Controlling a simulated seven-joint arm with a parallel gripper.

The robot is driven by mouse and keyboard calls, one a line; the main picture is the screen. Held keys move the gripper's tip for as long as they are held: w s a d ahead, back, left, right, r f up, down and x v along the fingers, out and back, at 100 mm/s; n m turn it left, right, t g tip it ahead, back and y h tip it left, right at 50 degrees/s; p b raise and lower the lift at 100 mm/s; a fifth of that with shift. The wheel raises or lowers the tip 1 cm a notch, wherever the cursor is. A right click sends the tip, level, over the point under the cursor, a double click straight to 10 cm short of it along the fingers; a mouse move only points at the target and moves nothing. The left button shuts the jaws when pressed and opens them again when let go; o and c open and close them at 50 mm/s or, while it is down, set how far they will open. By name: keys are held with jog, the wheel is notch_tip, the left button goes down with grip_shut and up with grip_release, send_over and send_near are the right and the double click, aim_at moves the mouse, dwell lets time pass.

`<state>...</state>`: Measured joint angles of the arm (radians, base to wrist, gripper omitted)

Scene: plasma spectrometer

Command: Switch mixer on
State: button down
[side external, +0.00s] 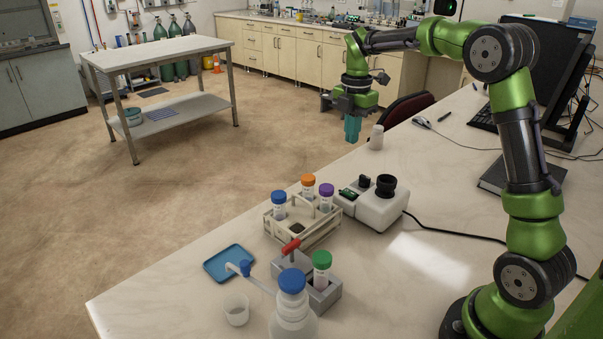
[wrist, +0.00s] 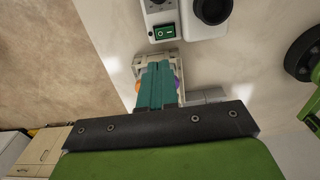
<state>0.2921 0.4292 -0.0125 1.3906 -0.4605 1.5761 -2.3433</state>
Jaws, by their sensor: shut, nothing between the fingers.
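The mixer (side external: 375,208) is a white box with a round black cup (side external: 386,184) and a smaller black knob (side external: 364,182) on top. A green rocker switch (side external: 347,194) sits at its left end. In the wrist view the mixer (wrist: 188,22) is at the top edge, partly cut off, with the green switch (wrist: 165,32) facing the camera. My gripper (side external: 352,140) has teal fingers pressed together, pointing down, empty. It hangs in the air behind and above the mixer, apart from it. In the wrist view the closed fingers (wrist: 158,66) show below the switch.
A tube rack (side external: 302,226) with blue, orange and purple caps stands left of the mixer. Nearer are a grey block (side external: 325,294) with a green-capped tube, a wash bottle (side external: 292,312), a beaker (side external: 236,311) and a blue tray (side external: 229,263). A black cable (side external: 450,233) runs right from the mixer.

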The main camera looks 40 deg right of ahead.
aim_at(347, 190)
jog(key=shift+f, duration=0.1)
notch_tip(347, 190, down, 14)
jog(key=shift+r, duration=0.1)
dwell(0.4)
jog(key=shift+f, duration=0.25)
dwell(0.4)
